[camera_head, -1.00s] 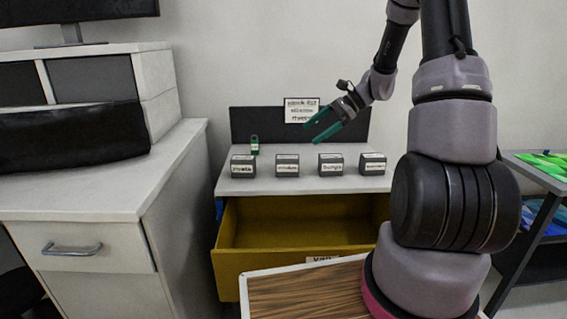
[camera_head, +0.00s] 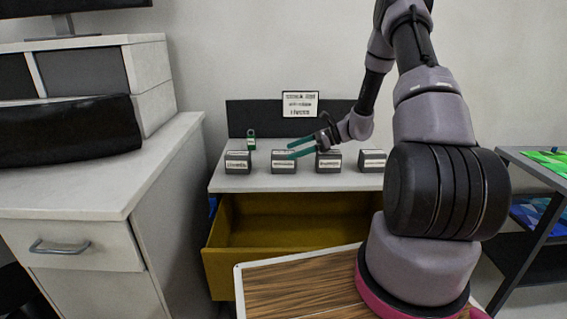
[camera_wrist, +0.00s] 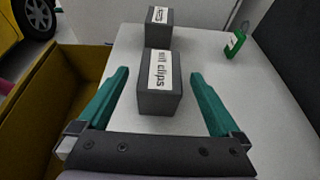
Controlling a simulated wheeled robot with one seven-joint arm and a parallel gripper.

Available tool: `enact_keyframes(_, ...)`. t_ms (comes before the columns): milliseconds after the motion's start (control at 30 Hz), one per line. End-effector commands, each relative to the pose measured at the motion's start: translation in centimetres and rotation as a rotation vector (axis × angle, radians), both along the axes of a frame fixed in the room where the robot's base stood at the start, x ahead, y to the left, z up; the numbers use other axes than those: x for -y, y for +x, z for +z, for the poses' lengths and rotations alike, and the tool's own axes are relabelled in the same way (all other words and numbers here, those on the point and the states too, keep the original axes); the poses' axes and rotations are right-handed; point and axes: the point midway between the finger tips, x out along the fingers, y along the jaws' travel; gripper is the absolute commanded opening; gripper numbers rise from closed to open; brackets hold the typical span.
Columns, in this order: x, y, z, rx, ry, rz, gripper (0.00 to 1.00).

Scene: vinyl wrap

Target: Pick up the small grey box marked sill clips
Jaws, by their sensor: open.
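The small grey box marked sill clips (camera_wrist: 158,98) stands on the white top, its label readable in the wrist view. In the head view it appears to be the second box from the left (camera_head: 284,167), partly behind my fingers. My gripper (camera_head: 290,151) is open, with green fingers pointing left. In the wrist view the box shows between the two fingers of my gripper (camera_wrist: 160,74), with gaps on both sides. I cannot tell how far the fingers are above or short of it.
Two more grey boxes (camera_head: 328,162) (camera_head: 371,160) stand to the right. An open yellow drawer (camera_head: 225,262) lies below the white top (camera_head: 228,184).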

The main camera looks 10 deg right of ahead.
Motion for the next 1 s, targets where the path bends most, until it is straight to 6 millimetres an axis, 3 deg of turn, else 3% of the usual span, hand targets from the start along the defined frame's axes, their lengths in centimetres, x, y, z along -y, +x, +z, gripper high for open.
enact_keyframes(200,-3.1,0.8,-1.2,-0.001,0.000,0.004,1.00)
enact_keyframes(533,-3.9,1.1,-1.5,0.000,-0.001,0.001,1.00)
enact_keyframes(567,-3.9,1.1,-1.5,0.000,-0.001,0.001,0.92)
enact_keyframes(700,-3.9,1.1,-1.5,0.000,-0.001,0.001,0.39)
enact_keyframes(800,-3.9,1.1,-1.5,0.001,0.000,0.001,0.06)
enact_keyframes(1000,-3.9,1.1,-1.4,0.001,0.000,0.002,0.06)
